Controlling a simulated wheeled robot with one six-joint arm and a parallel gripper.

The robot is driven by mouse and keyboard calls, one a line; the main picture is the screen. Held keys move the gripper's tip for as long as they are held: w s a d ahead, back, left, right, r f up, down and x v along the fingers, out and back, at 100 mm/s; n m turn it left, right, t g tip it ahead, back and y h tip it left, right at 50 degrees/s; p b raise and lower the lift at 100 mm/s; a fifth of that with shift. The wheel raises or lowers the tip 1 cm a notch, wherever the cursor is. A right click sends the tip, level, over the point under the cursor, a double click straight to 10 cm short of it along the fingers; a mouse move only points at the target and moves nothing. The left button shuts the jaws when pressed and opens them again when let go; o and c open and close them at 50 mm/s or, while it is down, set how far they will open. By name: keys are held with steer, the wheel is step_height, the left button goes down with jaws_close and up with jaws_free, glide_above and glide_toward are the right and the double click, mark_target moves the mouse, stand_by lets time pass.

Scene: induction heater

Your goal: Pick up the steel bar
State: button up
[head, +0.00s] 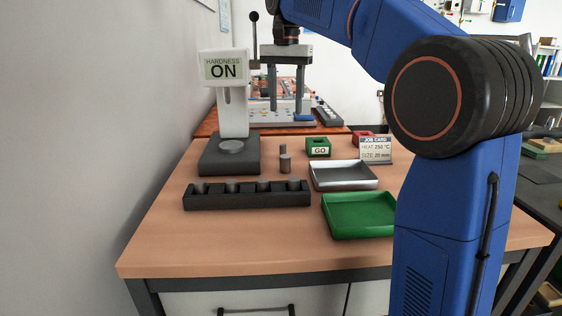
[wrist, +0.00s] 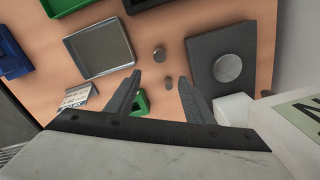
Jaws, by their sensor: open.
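Two small grey upright cylinders stand on the wooden bench near its middle. The nearer, thicker one (head: 285,163) also shows in the wrist view (wrist: 158,54). The thinner one (head: 283,149) stands just behind it and also shows in the wrist view (wrist: 168,82). Several more grey cylinders stand in a black rack (head: 247,202) at the front left. I cannot tell which of these is the steel bar. My gripper (head: 285,106) is open and empty, pointing down above the bench. In the wrist view its fingertips (wrist: 160,78) appear on either side of the thinner cylinder.
A white hardness tester (head: 233,115) reading ON stands left on a dark base. A green GO box (head: 318,147), a job card (head: 376,151), a metal tray (head: 343,175) and a green tray (head: 359,216) are to the right.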

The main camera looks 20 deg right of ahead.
mark_target(285, 156)
step_height(285, 156, down, 12)
steer(key=shift+r, duration=0.1)
steer(key=shift+s+a+f, duration=0.1)
steer(key=shift+s+f, duration=0.1)
steer(key=shift+f, duration=1.15)
steer(key=shift+s+f, duration=0.15)
steer(key=shift+f, duration=1.2)
jaws_close()
